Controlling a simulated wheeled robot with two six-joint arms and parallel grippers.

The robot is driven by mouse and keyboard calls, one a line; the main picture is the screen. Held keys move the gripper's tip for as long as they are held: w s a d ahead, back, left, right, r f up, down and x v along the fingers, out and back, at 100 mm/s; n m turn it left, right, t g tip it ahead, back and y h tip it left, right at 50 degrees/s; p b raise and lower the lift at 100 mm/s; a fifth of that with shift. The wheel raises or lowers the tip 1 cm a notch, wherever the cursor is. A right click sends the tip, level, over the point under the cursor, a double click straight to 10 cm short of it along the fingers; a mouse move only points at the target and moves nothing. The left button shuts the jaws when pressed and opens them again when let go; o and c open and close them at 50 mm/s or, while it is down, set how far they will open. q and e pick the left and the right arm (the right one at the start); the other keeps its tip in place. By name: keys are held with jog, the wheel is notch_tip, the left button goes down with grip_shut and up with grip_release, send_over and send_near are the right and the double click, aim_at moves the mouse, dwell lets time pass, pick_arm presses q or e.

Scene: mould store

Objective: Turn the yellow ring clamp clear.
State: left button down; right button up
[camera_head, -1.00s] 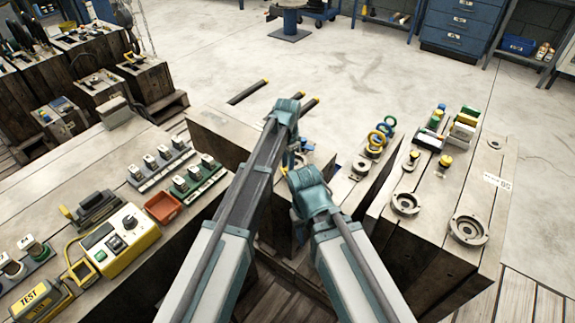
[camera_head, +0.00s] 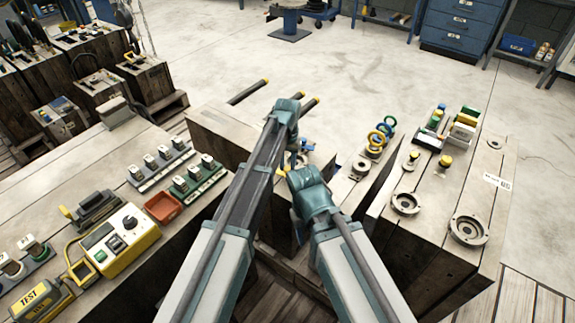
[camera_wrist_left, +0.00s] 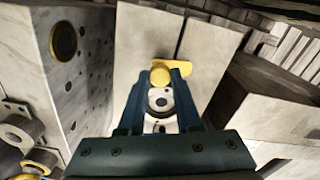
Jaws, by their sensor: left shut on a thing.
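The yellow ring clamp (camera_wrist_left: 160,74) is between the fingertips of my left gripper (camera_wrist_left: 159,76) in the left wrist view. The fingers are shut on its rounded yellow end, and a yellow arm extends behind it to the right. A pale ring with a dark centre hole (camera_wrist_left: 160,99) shows between the fingers, nearer the wrist. In the head view my left gripper (camera_head: 293,157) is small and partly hidden by its own arm, low over the wooden-sided block. My right arm is in the head view, but its gripper is hidden.
Yellow and blue lifting rings (camera_head: 376,139) stand on the block to the right. Metal rings (camera_head: 468,229) lie on the right-hand block. An orange tray (camera_head: 163,207) and a yellow control box (camera_head: 120,240) are on the left bench. Open floor lies beyond.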

aim_at(288, 168)
dwell(0.5)
pick_arm(q)
jog(key=c, duration=0.6)
grip_release()
notch_tip(288, 168, up, 14)
jog(key=p, duration=1.4)
jog(key=shift+f, duration=0.15)
jog(key=s+a+r+p, duration=0.2)
jog(key=s+r, duration=0.1)
jog(key=s, duration=0.6)
jog(key=s+a+r+p, duration=0.2)
jog(key=s+r+p, duration=0.1)
jog(key=s, duration=0.6)
jog(key=s+a+r+y+p, duration=0.1)
jog(key=s+a+r+p, duration=0.1)
jog(key=s, duration=0.6)
jog(key=shift+s+r+p, duration=0.4)
jog(key=shift+p, duration=0.3)
